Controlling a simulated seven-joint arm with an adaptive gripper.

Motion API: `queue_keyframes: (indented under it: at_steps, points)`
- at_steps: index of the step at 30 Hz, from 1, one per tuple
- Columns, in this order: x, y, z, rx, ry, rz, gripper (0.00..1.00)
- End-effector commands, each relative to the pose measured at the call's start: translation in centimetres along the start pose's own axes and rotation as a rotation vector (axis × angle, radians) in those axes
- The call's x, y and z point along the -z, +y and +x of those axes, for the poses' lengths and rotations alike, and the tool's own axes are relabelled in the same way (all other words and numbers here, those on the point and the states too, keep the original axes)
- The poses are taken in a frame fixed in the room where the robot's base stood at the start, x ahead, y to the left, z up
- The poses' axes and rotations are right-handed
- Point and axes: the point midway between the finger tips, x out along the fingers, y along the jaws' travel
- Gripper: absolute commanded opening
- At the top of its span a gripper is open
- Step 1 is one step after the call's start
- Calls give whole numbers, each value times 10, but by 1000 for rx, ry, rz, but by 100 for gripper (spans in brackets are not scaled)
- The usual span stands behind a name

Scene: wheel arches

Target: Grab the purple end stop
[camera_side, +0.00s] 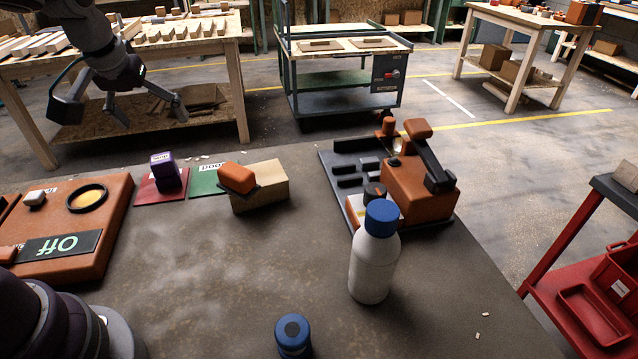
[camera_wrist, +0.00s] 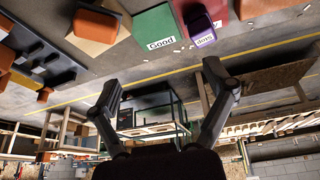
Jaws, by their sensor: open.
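The purple end stop (camera_side: 164,174) is a small upright dark purple block with a white label on top. It stands on a red mat (camera_side: 150,200) at the back edge of the table, left of the green mat. In the wrist view the end stop (camera_wrist: 200,27) is upside down near the top edge, right of centre. My gripper (camera_side: 122,112) is raised above and behind the table's back edge, up and left of the end stop in the side view. Its fingers are spread wide and empty, also in the wrist view (camera_wrist: 164,82). It touches nothing.
A green mat (camera_side: 207,182) and a wooden block (camera_side: 262,187) with an orange piece stand right of the end stop. An orange control box (camera_side: 110,249) is to the left. A white bottle (camera_side: 373,265), blue-capped item (camera_side: 293,335) and orange machine (camera_side: 410,185) stand to the right.

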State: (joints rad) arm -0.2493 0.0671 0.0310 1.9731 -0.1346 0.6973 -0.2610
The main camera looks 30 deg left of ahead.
Motion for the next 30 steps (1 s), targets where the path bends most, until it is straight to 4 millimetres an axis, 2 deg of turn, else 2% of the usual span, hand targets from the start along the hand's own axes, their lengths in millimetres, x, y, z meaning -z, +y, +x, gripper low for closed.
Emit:
queue_keyframes:
  at_steps: [1,3,6,11,15,20,27,30]
  points:
    - [11,-11,22,44,-14,-76,83]
    - [24,-27,49,97,-15,-175,83]
    - [34,-46,77,151,-13,-271,83]
    - [37,-60,101,185,-10,-326,83]
    - [36,-65,128,185,-12,-326,83]
    - [37,-68,147,183,-10,-325,83]
    - [43,-77,186,183,-12,-323,83]
    - [43,-78,194,183,-11,-323,83]
